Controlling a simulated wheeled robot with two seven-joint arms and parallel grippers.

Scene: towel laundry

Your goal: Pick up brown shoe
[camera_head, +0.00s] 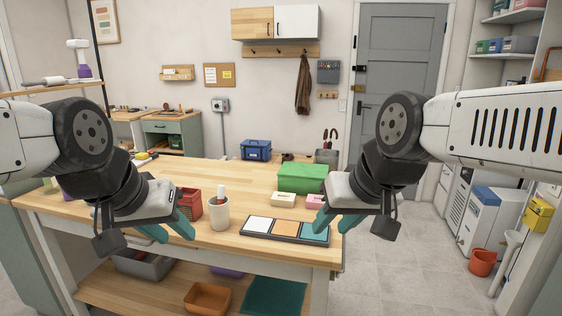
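I cannot clearly make out a brown shoe. A small dark brown item (287,157) sits at the far edge of the wooden table (262,180), right of the blue toolbox, too small to tell what it is. My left gripper (167,228) hangs over the table's front left, its teal fingers apart and empty. My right gripper (335,223) is over the front right corner, its teal fingers apart and empty. Both are well in front of the brown item.
On the table stand a blue toolbox (256,150), green box (302,178), red basket (188,203), white cup (219,213) and a tray with coloured squares (257,236). A lower shelf (158,292) holds bins. Open floor (400,265) lies to the right. A grey door (398,70) is behind.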

